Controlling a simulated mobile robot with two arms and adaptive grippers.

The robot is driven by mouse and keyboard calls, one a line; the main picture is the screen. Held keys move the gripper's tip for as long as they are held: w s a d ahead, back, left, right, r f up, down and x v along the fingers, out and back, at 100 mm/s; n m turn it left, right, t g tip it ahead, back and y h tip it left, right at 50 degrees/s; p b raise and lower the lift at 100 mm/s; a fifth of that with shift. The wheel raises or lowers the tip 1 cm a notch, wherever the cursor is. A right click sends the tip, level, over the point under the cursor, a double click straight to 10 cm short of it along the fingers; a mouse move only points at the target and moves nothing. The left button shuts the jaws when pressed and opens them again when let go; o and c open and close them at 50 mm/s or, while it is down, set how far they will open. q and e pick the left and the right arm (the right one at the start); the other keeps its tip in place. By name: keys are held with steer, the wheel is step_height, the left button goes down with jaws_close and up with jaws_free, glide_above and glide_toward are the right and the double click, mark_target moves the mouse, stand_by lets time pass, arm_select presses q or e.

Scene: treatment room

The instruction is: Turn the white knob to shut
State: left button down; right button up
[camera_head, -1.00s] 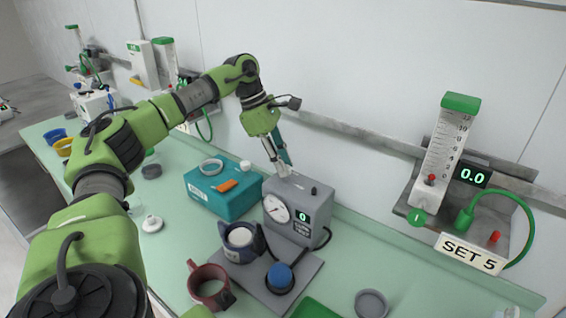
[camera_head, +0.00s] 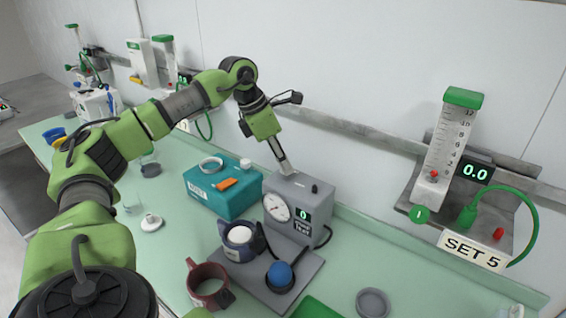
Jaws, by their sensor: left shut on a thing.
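The grey gauge box (camera_head: 287,224) stands on the counter, with a round dial (camera_head: 276,207) and a small green display reading 0 on its front. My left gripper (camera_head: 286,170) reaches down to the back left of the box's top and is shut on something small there. The fingers hide what they hold, so I cannot tell its colour or shape; no white knob shows clearly on the box. A small dark knob (camera_head: 315,188) stands free on the box's top right. My right gripper is not in view.
A teal box (camera_head: 214,203) with small items on top stands left of the gauge box. A flowmeter (camera_head: 447,140) with a SET 5 label is at right.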

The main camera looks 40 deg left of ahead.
arm_select(q)
steer(key=n+y, duration=0.1)
steer(key=n, duration=0.2)
steer(key=n+y, duration=0.1)
steer(key=n, duration=0.2)
steer(key=shift+d+t+b, duration=0.2)
steer(key=shift+t+b, duration=0.1)
steer(key=shift+b, duration=0.05)
steer(key=n+y, duration=0.2)
steer(key=n, duration=0.3)
steer(key=shift+d+n, duration=0.1)
steer(key=shift+n, duration=0.3)
steer(key=c, duration=1.8)
jaws_free()
steer(key=v, duration=1.2)
steer(key=shift+w+d+r, duration=0.1)
steer(key=shift+w+d, duration=0.1)
steer(key=shift+w, duration=0.15)
